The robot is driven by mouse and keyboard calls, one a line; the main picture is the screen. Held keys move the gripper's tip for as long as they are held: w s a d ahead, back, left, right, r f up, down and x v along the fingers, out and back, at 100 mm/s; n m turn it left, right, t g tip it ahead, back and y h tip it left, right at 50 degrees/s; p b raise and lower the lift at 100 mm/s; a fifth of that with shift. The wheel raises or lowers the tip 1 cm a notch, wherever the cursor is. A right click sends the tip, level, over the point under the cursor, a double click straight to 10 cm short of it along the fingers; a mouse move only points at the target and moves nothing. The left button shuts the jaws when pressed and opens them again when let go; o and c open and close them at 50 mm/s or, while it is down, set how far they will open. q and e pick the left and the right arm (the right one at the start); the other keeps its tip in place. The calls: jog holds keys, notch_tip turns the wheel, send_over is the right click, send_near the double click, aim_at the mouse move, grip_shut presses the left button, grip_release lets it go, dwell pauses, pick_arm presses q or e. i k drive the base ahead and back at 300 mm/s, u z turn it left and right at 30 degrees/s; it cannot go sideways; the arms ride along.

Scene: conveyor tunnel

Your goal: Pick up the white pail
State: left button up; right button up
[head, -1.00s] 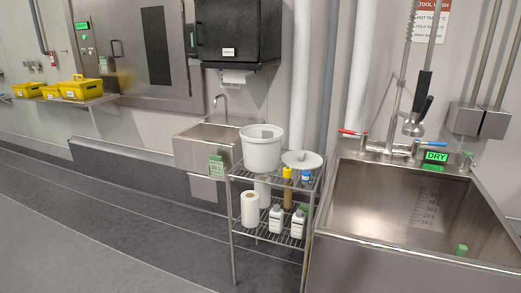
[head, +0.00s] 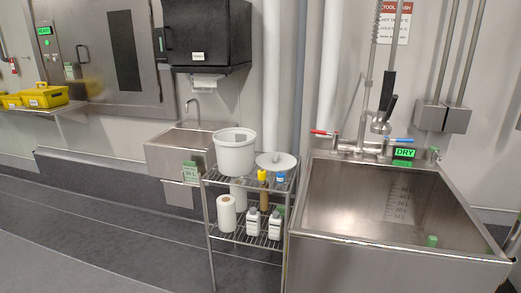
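The white pail (head: 236,155) stands upright and open on the top shelf of a wire rack cart, at its left end. Its round white lid (head: 276,160) lies beside it on the right of the same shelf. Neither of my grippers shows in the head view.
The wire cart (head: 240,238) stands against the left side of a large steel sink (head: 365,205) with a "DRY" sign. Its lower shelf holds a paper roll (head: 226,213) and white bottles (head: 253,222). A small hand basin (head: 170,150) is behind left. The floor (head: 110,235) at left is clear.

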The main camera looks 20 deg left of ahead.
aim_at(234, 147)
jog(key=u, duration=2.05)
jog(key=i, duration=4)
jog(key=z, duration=3.95)
